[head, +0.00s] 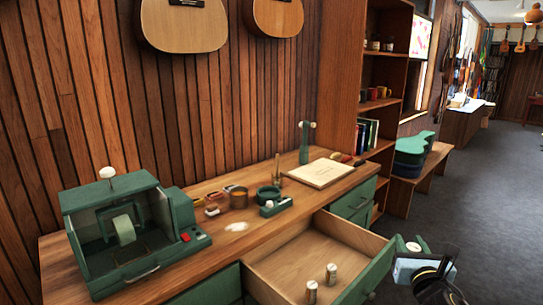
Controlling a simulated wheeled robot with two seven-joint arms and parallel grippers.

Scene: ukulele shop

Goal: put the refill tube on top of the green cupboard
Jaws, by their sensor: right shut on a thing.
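Two small pale cylinders (331,274) and (311,292) with light tops stand upright inside the open drawer (290,262); I cannot tell which one is the refill tube. My right gripper (392,272) is at the outer side of the drawer's green front, at the lower right. It is shut at the drawer handle (371,296); the fingertips are mostly hidden. A green box-like case (120,240) with an open or clear front stands on the bench at left; I cannot tell whether it is the green cupboard. My left gripper is not in view.
A bookshelf (384,55) stands to the right, with a wooden seat (425,174) beyond. The floor (480,200) at right is clear.

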